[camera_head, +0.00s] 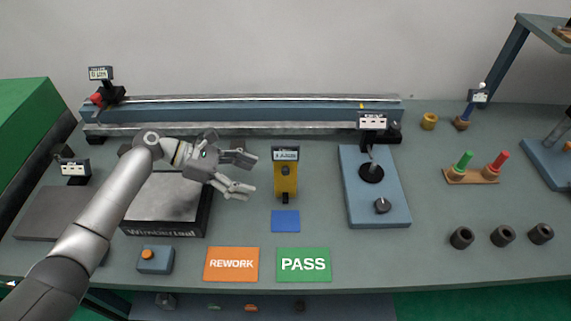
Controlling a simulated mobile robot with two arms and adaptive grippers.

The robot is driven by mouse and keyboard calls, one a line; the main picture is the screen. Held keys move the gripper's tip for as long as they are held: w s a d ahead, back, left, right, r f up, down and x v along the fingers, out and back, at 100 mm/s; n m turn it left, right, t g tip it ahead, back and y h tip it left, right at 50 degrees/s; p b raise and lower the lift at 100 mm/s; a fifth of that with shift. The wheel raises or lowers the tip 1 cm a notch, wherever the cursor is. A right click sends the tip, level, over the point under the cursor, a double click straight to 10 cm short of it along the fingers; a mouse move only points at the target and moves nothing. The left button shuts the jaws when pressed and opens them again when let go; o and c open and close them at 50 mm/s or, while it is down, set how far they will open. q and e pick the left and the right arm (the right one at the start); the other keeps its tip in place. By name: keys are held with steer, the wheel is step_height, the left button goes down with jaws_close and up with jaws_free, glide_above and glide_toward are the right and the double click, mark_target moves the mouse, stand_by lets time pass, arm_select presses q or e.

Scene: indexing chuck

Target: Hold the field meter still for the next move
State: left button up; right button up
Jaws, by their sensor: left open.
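The field meter looks to be the yellow upright device (286,178) with a small display on top, standing near the middle of the table; its display text is too small to read surely. My left gripper (248,174) is open and empty, just to the left of the yellow device. Its two fingers point toward the device and appear apart from it. My right gripper is not in view.
A blue pad (285,221) lies in front of the device, with an orange REWORK card (231,264) and a green PASS card (303,264) nearer. A blue base with a lever (393,209) stands right. A long rail (250,112) runs behind.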

mark_target(282, 197)
arm_select(q)
steer(key=shift+d+f, duration=0.1)
steer(key=shift+b+x, duration=0.75)
steer(key=shift+x, duration=0.1)
steer(key=shift+b+x, duration=0.85)
steer(key=shift+x, duration=0.4)
steer(key=shift+s+d+f+b, duration=0.1)
steer(key=shift+d+f+b, duration=0.3)
steer(key=shift+d+b, duration=0.15)
steer(key=x, duration=0.1)
steer(key=p+x, duration=0.1)
steer(key=shift+d+r, duration=0.1)
steer(key=shift+d, duration=0.4)
steer(key=shift+d+p, duration=0.25)
steer(key=shift+p, duration=0.05)
steer(key=shift+d+f, duration=0.25)
steer(key=shift+f, duration=0.1)
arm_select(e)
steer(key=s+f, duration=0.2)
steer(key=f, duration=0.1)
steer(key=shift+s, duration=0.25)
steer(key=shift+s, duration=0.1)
